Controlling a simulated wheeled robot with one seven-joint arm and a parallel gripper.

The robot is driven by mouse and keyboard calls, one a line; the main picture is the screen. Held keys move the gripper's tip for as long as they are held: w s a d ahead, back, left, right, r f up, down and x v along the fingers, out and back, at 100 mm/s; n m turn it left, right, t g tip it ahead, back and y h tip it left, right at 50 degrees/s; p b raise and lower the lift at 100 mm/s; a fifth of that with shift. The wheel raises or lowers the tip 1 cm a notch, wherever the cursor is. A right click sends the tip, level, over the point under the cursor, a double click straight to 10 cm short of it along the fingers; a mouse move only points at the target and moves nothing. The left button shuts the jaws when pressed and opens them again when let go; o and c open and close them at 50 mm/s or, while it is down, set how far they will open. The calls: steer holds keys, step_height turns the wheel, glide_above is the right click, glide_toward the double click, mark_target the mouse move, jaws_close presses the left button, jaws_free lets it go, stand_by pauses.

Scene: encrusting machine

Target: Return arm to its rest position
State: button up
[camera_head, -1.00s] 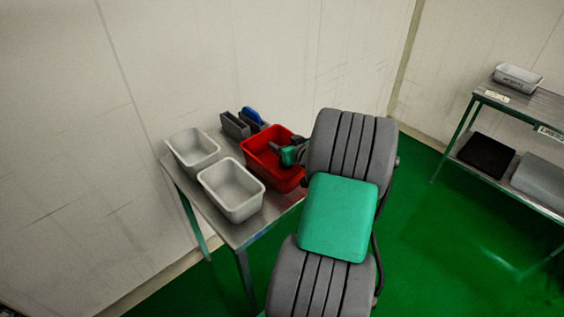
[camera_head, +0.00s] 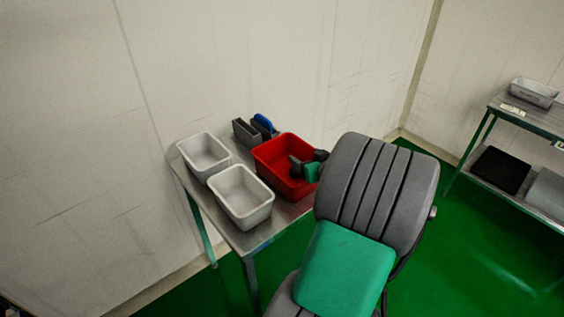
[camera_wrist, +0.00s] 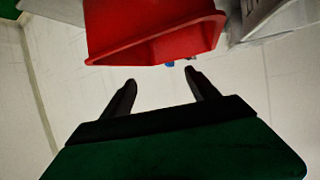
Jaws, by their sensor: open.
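My gripper (camera_wrist: 160,82) shows in the wrist view with its two dark fingers apart and nothing between them. In the head view my gripper (camera_head: 296,164) is over the right side of the red bin (camera_head: 265,160), partly hidden by my grey and green arm. The red bin also shows in the wrist view (camera_wrist: 150,45), beyond the fingertips, with a clear gap between. Whether the fingers lie inside the bin's rim or above it is hard to tell from the head view.
Two grey-white bins (camera_head: 240,222) stand beside the red bin on a metal table (camera_head: 243,240) against the wall. Dark holders with a blue item (camera_head: 263,122) stand behind it. A shelf rack (camera_head: 520,112) is at the right. Green floor between is clear.

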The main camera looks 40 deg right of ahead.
steer(key=w+a+n+g+y, duration=0.3)
steer(key=a+g+y, duration=0.1)
steer(key=a, duration=1.5)
steer(key=s+a+r+g+p, duration=0.1)
steer(key=s+a+g, duration=0.4)
steer(key=s+a, duration=0.8)
steer(key=shift+s+a+r+g, duration=0.4)
steer(key=shift+a+r, duration=0.3)
steer(key=shift+a, duration=0.4)
steer(key=shift+c, duration=0.3)
